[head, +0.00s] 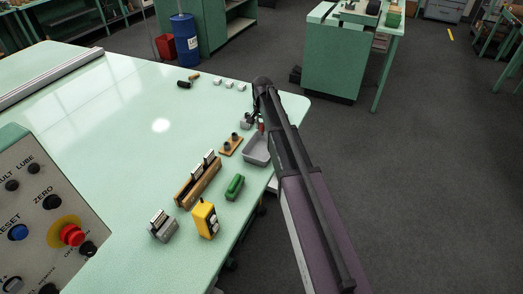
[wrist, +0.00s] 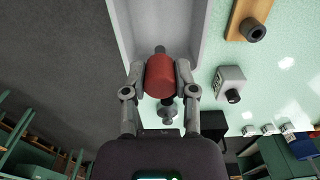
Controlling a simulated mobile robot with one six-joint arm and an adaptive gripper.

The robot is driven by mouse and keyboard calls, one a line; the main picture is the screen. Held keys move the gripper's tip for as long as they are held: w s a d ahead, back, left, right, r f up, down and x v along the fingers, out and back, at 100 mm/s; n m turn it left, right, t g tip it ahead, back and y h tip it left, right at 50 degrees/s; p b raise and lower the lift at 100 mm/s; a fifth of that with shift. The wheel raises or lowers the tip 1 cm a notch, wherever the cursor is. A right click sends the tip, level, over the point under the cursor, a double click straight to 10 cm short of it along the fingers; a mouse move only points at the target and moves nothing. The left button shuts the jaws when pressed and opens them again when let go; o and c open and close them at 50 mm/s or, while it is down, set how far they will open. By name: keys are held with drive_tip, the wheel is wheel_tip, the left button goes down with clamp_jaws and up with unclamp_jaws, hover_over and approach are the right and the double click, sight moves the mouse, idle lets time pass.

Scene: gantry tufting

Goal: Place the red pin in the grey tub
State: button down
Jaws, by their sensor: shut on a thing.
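The red pin (wrist: 160,76) is a short red cylinder with a dark grey stub at its end. My gripper (wrist: 161,80) is shut on it, with one finger on each side. In the head view the red pin (head: 261,127) shows as a small red patch beside my arm. The grey tub (head: 256,150) is a shallow open tray near the table's right edge, partly covered by my arm. In the wrist view the tub (wrist: 202,30) lies beyond the pin, and the pin overlaps its near end. I cannot tell the pin's height over the rim.
A wooden block with dark pegs (head: 231,145) and a grey block with a dark knob (wrist: 230,84) stand close by the tub. A green object (head: 235,187), a wooden rack (head: 198,180) and a yellow device (head: 205,219) stand nearer. The table's middle is clear.

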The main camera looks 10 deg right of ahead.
drive_tip(key=shift+a, duration=0.2)
drive_tip(key=b, duration=0.6)
hover_over(261, 153)
wheel_tip(261, 153, down, 6)
drive_tip(key=shift+w+d+f, duration=0.1)
drive_tip(key=shift+w, duration=0.05)
idle(0.4)
drive_tip(key=shift+f+b, duration=1.9)
drive_tip(key=shift+b, duration=0.2)
drive_tip(key=shift+f, duration=0.15)
drive_tip(key=shift+c, duration=2)
unclamp_jaws()
